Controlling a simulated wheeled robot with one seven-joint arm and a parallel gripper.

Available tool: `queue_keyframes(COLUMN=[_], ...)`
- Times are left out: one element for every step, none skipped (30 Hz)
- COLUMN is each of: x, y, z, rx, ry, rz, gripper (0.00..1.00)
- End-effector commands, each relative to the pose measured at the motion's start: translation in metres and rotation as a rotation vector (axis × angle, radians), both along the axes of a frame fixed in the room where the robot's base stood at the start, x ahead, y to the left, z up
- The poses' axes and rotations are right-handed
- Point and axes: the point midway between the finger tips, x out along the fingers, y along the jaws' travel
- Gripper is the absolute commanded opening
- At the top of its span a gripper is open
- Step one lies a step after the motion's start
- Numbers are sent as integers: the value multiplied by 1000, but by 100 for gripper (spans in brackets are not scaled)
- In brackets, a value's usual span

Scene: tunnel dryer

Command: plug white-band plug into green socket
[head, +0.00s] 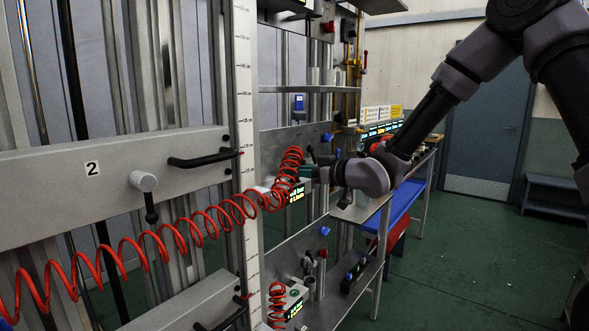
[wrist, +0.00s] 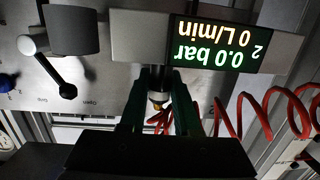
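In the wrist view my gripper (wrist: 158,84) has its two dark green fingers on either side of a small plug (wrist: 157,97) with a pale band and a brassy part. It appears shut on this plug. A red coiled hose (wrist: 262,112) runs from near the plug to the right. The plug points at a grey block with a lit display (wrist: 216,42) reading 0.0 bar, 0 L/min, 2. I cannot tell whether plug and block touch. In the head view my gripper (head: 311,172) is beside this display unit (head: 296,194). The green socket cannot be made out.
In the wrist view a grey knob with a black lever (wrist: 58,75) and a blue knob (wrist: 6,82) are at left. In the head view a lower display unit (head: 294,308) with another red coil (head: 277,300) stands below.

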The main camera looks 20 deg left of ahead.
Motion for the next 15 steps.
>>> queue_keyframes(x=[0, 0, 0, 0, 0, 0, 0, 0, 0, 0, 0, 0, 0, -1, -2], y=[0, 0, 0, 0, 0, 0, 0, 0, 0, 0, 0, -1, -3, -5, -9], z=[1, 1, 1, 1, 1, 1, 1, 1, 1, 1, 1, 2, 2, 2, 3], rx=[2, 2, 1, 1, 1, 1, 1, 1, 1, 2, 2, 1, 1, 1, 1], ry=[-2, -2, -3, -3, -3, -3, -3, -3, -3, -2, -2, -3, -3, -3, -4], rz=[0, 0, 0, 0, 0, 0, 0, 0, 0, 0, 0, 0, -1, -1, -2], gripper=[51, 63, 63, 63, 63, 63, 63, 63, 63, 63, 63, 63, 63, 63, 63])
